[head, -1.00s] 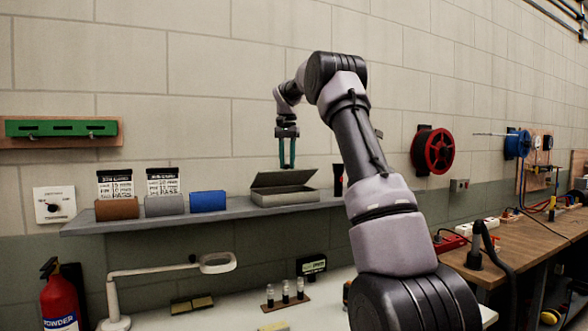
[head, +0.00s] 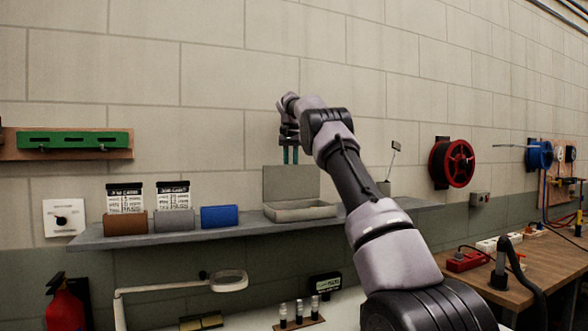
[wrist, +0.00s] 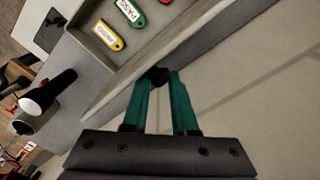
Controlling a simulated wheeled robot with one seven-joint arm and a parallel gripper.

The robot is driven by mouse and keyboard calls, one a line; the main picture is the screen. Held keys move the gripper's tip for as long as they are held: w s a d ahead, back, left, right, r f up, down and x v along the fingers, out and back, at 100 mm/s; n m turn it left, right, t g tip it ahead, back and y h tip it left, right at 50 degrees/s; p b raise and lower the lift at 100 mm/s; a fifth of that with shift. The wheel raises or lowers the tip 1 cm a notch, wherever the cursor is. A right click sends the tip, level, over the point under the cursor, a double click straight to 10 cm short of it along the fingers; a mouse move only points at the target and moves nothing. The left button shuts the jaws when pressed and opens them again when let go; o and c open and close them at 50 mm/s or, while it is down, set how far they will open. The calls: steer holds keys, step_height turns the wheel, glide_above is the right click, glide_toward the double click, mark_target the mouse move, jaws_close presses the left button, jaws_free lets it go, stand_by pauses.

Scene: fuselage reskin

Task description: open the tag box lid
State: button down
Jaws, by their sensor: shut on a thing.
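The grey tag box (head: 318,211) sits on the wall shelf, and its lid (head: 290,184) stands about upright at the back of the box. My gripper (head: 290,158) is at the lid's top edge, pointing down. In the wrist view, the green fingers (wrist: 160,78) close on a small black knob (wrist: 159,75) at the edge of the lid (wrist: 118,90). Inside the open box (wrist: 77,30) lie a yellow tag (wrist: 108,36), a green tag (wrist: 130,13) and part of a red one.
The shelf (head: 240,233) also holds a brown block (head: 126,227), a grey block (head: 174,220) and a blue block (head: 220,216) left of the box. A small cup (head: 384,188) stands to the right. The block wall is close behind the lid.

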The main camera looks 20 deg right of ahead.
steer(key=shift+w+a+f, duration=0.35)
steer(key=shift+w+a, duration=0.15)
steer(key=shift+a, duration=0.05)
steer(key=shift+w, duration=0.1)
steer(key=c, duration=0.6)
jaws_free()
steer(key=shift+a+f, duration=0.1)
steer(key=shift+a, duration=0.05)
steer(key=shift+d+r, duration=0.2)
steer(key=shift+d, duration=0.15)
